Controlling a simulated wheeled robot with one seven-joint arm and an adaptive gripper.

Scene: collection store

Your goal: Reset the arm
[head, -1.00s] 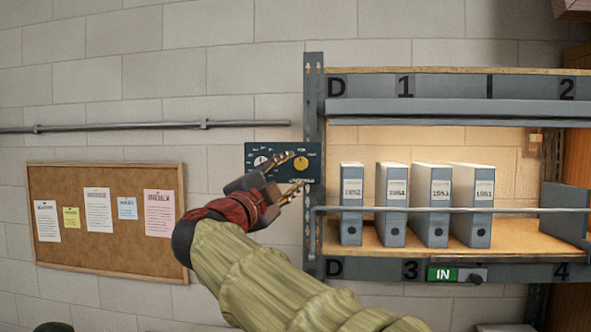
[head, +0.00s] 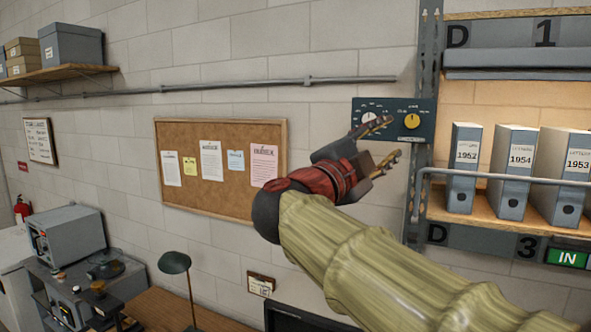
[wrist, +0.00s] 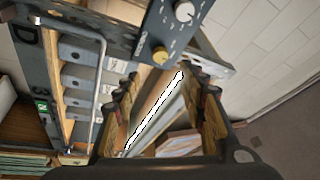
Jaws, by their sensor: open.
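My gripper (head: 383,143) is at the end of my raised arm, in front of the wall just left of the shelf rack. Its fingers are apart, with nothing held between them. A dark control panel (head: 425,131) with a white knob and a yellow knob (head: 411,121) is on the wall behind it, and the upper finger overlaps the panel in the head view. In the wrist view the open fingers (wrist: 158,95) frame the lower part, and the panel (wrist: 172,28) is beyond them at the top. I cannot tell whether the gripper touches the panel.
The rack (head: 426,60) holds grey binders (head: 513,165) behind a rail (head: 505,178). A corkboard (head: 222,195) and a pipe (head: 230,86) are on the wall. A green lamp (head: 175,263) and grey equipment (head: 66,236) stand at lower left. Boxes sit on a shelf (head: 60,75) at upper left.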

